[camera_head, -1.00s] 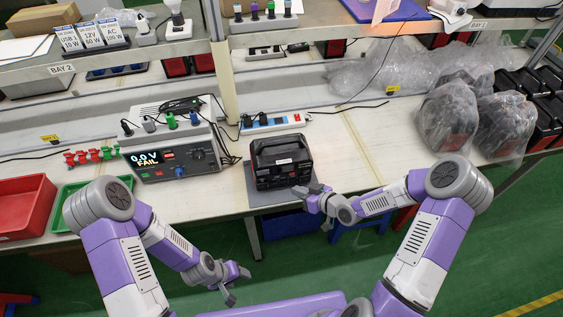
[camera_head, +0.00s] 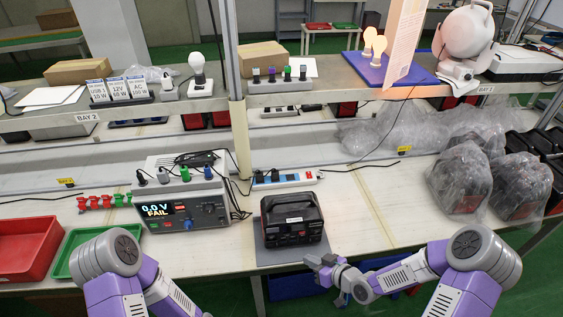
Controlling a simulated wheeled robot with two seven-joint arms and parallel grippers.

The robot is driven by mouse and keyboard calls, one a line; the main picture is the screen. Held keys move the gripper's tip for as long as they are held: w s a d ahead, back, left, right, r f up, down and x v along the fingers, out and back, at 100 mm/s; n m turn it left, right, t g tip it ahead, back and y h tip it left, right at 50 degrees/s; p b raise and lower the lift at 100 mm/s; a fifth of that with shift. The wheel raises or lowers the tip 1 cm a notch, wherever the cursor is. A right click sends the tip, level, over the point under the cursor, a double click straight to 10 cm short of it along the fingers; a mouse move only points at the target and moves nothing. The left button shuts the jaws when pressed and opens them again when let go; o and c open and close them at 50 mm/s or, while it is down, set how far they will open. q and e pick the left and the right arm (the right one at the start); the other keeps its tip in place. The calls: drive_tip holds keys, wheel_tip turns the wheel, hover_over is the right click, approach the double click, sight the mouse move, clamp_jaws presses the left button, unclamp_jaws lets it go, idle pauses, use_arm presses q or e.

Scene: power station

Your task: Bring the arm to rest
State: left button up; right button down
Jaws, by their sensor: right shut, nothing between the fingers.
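My right gripper (camera_head: 318,268) is shut and empty, in front of the bench's front edge, just below and right of the black power station. It does not touch the power station. My right arm (camera_head: 440,262) comes in from the lower right, bent at the elbow. My left arm (camera_head: 118,262) shows at the lower left, but its gripper is below the picture's edge.
The black power station (camera_head: 292,220) stands on a grey mat (camera_head: 268,256). A tester (camera_head: 185,205) reading "0.0 V FAIL" is left of it. A red bin (camera_head: 25,245) and a green tray (camera_head: 72,258) are at the left. Bagged units (camera_head: 462,180) stand at the right.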

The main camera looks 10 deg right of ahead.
drive_tip(key=s+a+f+m+g+h, duration=0.2)
drive_tip(key=s+f+m+g, duration=0.2)
drive_tip(key=s, duration=0.5)
drive_tip(key=s+a+f+m+g+h, duration=0.1)
drive_tip(key=s+a+f+m+g, duration=0.2)
drive_tip(key=s+f, duration=0.5)
drive_tip(key=shift+s+f+m+g+h, duration=0.2)
drive_tip(key=shift+s+m+g+h, duration=0.3)
drive_tip(key=shift+g, duration=0.5)
